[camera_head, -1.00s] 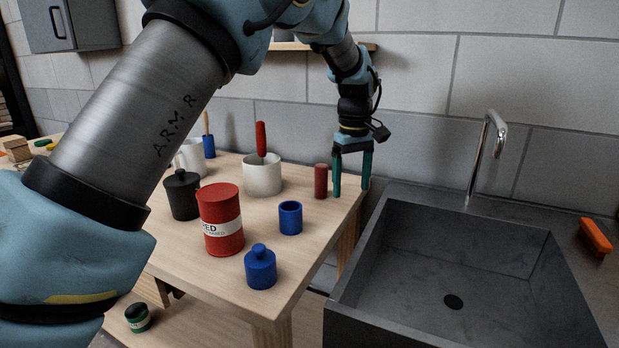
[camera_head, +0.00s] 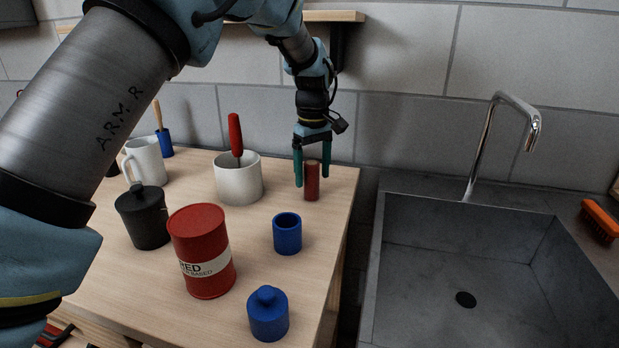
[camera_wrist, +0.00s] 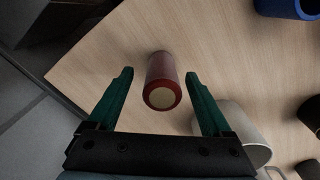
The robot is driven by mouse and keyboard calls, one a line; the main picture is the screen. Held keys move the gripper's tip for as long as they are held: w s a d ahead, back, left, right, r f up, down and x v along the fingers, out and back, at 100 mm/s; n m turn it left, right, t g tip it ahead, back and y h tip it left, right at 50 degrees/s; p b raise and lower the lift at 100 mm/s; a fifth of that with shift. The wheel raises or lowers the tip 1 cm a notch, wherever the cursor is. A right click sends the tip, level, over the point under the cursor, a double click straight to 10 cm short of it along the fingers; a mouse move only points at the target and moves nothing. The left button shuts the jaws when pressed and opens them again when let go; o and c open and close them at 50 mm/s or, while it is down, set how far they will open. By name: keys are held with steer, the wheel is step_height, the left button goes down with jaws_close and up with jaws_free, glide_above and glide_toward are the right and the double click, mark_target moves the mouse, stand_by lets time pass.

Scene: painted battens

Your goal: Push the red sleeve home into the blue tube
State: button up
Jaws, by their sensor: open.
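The red sleeve (camera_head: 312,184) stands upright on the table near its right back corner; it looks like a dark red cylinder with a pale tan top. It also shows in the wrist view (camera_wrist: 162,82). The blue tube (camera_head: 287,235) is an open, hollow cylinder standing upright in front of the sleeve; its edge shows at the top right of the wrist view (camera_wrist: 288,8). My gripper (camera_head: 311,184) is open, pointing down, with its green fingers on either side of the sleeve. In the wrist view a gap shows between the sleeve and each finger (camera_wrist: 160,75).
The red drum (camera_head: 201,252), blue lidded jar (camera_head: 268,314) and black pot (camera_head: 143,217) stand left of or in front of the tube. A white pot (camera_head: 238,182) with a red-handled tool is left of my gripper. The sink (camera_head: 480,270) lies to the right.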

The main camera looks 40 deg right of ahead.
mark_target(311, 186)
steer(key=shift+w+a+f+p, duration=0.15)
steer(key=shift+f+p, duration=0.45)
steer(key=shift+f, duration=1.5)
steer(key=shift+c, duration=0.2)
jaws_close()
